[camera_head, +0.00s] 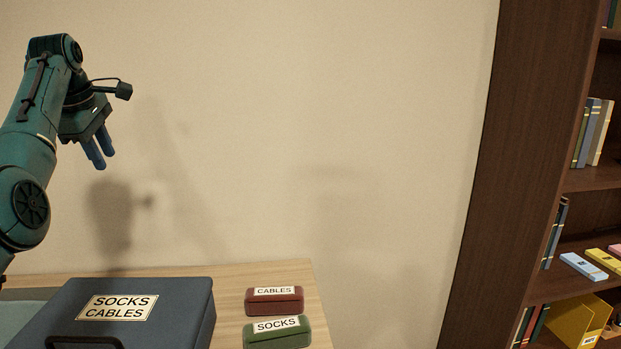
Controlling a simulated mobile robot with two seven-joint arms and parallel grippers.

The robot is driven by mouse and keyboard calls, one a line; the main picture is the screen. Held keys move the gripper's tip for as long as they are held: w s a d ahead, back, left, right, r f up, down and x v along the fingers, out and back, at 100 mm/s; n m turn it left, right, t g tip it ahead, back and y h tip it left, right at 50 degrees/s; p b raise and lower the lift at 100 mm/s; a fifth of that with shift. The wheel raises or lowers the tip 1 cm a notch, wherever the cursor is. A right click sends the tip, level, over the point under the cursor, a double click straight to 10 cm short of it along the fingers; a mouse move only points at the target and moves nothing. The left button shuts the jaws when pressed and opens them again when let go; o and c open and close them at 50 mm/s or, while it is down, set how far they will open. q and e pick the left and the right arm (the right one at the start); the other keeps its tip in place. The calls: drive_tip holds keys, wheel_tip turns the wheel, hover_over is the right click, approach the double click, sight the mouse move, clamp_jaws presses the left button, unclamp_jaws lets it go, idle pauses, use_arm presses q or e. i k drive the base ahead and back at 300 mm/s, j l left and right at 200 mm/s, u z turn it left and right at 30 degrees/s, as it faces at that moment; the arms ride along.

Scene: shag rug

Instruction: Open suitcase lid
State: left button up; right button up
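The dark blue-grey suitcase (183,309) lies on the wooden table at the bottom left, cut off by the lower picture edge. Its lid appears closed, with a label (117,307) reading "SOCKS CABLES" on top. A dark handle (84,341) shows at its near side. My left gripper (104,160) hangs in the air well above the suitcase, in front of the wall. Its two blue fingers point down and hold nothing visible; the oblique view hides how far apart they are. My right gripper is out of view.
A red case (274,306) labelled "CABLES" and a green case (277,338) labelled "SOCKS" stand on the table (235,279), right of the suitcase. A dark wooden bookshelf (515,150) stands at the right. The space above the table is clear.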

sight(141, 312)
drive_tip(key=k, duration=1.45)
